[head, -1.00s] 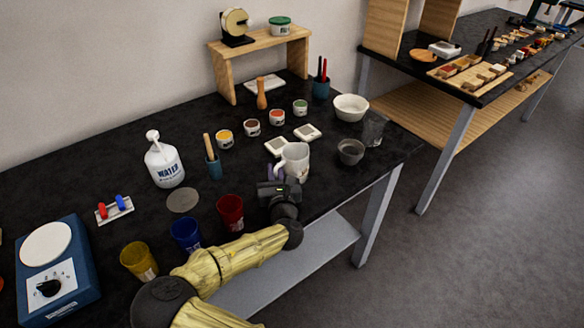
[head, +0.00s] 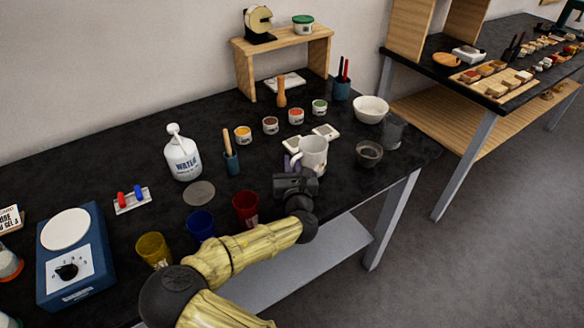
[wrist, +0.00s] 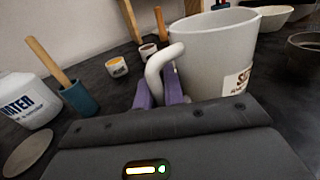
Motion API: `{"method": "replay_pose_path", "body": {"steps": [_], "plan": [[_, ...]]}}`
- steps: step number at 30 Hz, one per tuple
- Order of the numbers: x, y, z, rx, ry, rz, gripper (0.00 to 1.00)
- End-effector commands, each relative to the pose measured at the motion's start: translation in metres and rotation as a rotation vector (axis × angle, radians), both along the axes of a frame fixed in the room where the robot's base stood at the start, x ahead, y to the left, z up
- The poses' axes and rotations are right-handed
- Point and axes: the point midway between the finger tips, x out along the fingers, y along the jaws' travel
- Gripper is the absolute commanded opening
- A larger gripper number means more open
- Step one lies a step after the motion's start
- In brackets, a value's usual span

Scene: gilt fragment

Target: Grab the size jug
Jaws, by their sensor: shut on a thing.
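The size jug is a white jug (head: 313,153) with a handle on its left side. It is upright near the front right of the black table. My gripper (head: 290,164) is at the jug's left side. In the wrist view its purple fingers (wrist: 160,92) are shut on the jug's handle (wrist: 160,72). The jug's base is partly hidden by my gripper, so I cannot tell whether it touches the table.
Red (head: 246,208), blue (head: 201,224) and yellow (head: 153,250) cups stand to the left along the front. A grey bowl (head: 369,154) and a clear glass (head: 393,132) stand to the right.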

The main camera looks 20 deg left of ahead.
Motion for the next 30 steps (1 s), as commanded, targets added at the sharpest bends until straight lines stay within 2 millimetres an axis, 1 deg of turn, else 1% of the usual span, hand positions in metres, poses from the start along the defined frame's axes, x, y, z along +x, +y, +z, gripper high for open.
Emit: {"method": "replay_pose_path", "body": {"steps": [1,15,24,30], "plan": [[0.000,0.000,0.006,0.002,-0.001,0.000,0.00],[0.000,0.000,0.053,0.002,-0.002,0.001,0.00],[0.000,0.000,0.071,0.002,-0.001,0.000,0.00],[0.000,0.000,0.075,0.001,-0.001,0.000,0.00]]}}
